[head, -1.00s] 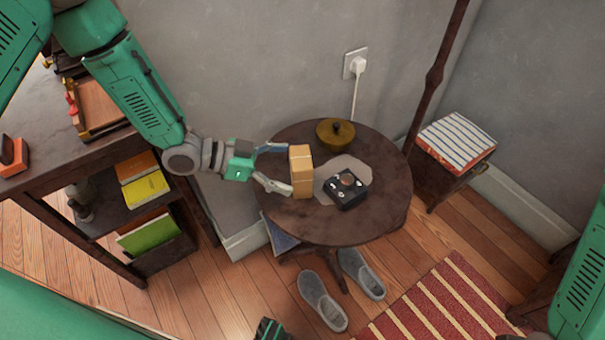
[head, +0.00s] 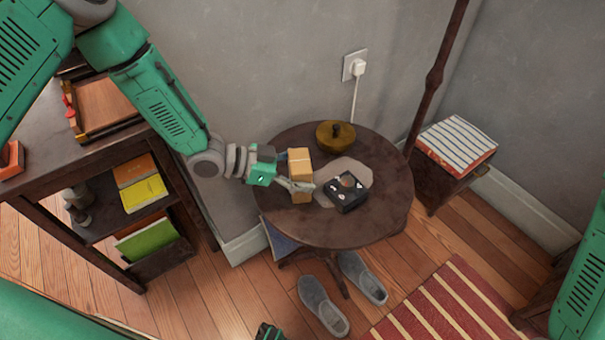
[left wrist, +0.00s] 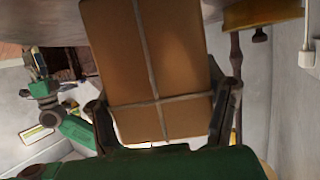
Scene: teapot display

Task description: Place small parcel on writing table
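The small parcel (head: 300,163), a tan box with pale cross bands, stands upright on the left part of a dark round table (head: 374,227). My left gripper (head: 294,172) reaches in from the left with its fingers around the parcel, one across its near side and one mostly hidden behind it. In the left wrist view the parcel (left wrist: 150,75) fills the space between the fingers; whether both press on it is unclear. A dark wooden desk with shelves (head: 45,180) at the left looks like the writing table.
On the round table are a brass pot (head: 335,134) and a black box (head: 347,192) beside the parcel. The desk top holds a brown tray (head: 103,105) and an orange item (head: 12,160). Grey slippers (head: 322,305) lie on the floor. A striped cushion (head: 457,143) is at right.

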